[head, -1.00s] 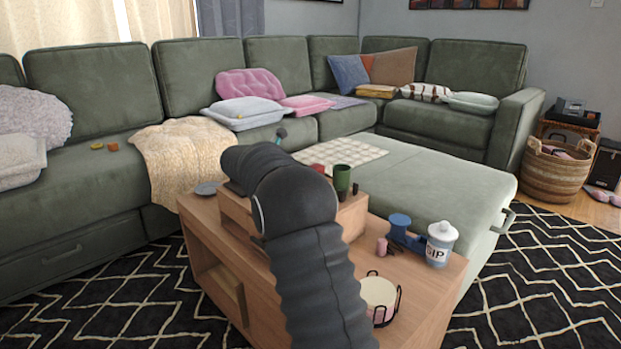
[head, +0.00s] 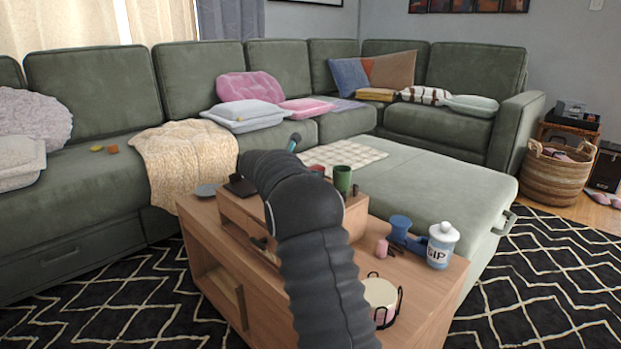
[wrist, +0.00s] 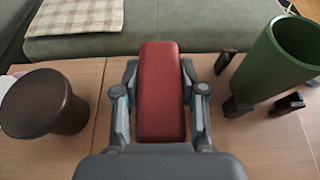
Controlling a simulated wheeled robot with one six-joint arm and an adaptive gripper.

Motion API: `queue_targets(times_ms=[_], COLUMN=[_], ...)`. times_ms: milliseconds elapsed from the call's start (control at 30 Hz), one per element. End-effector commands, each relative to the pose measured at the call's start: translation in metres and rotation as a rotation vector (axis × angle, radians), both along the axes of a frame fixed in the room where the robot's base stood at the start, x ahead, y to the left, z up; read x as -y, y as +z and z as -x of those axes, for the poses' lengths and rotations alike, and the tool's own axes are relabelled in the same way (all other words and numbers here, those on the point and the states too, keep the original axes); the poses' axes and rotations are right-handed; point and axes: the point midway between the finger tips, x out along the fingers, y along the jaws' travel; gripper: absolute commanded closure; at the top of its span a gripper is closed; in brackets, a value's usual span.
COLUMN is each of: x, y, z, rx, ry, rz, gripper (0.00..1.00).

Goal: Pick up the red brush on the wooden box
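The red brush (wrist: 160,92) shows as a red block in the middle of the wrist view, over the wooden box (wrist: 75,72). My gripper (wrist: 159,68) is open, with one finger on each side of the brush. A thin gap shows on the left side; the right finger is very close to the brush, and contact there is unclear. In the head view a small red part of the brush (head: 317,170) shows beside my arm, which hides most of it and my gripper. The wooden box (head: 355,213) stands on the wooden table (head: 425,298).
A dark brown round object (wrist: 42,103) is left of the brush and a green cup (wrist: 275,62) in a dark holder is right. A blue object (head: 400,228) and a white-lidded jar (head: 441,245) stand on the table's right. The green sofa (head: 85,90) lies behind.

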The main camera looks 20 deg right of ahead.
Motion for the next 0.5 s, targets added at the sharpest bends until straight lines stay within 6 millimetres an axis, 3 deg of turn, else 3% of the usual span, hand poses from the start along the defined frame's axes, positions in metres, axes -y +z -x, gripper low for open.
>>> queue_targets(times_ms=[33, 100, 367, 500], x=[0.0, 0.0, 0.0, 0.0], y=[0.0, 0.0, 0.002, 0.018], z=[0.0, 0.0, 0.0, 0.0], rx=[0.0, 0.0, 0.001, 0.004], ry=[0.0, 0.0, 0.0, -0.001], rz=[0.0, 0.0, 0.0, 0.0], gripper=[0.87, 0.97, 0.97, 0.97])
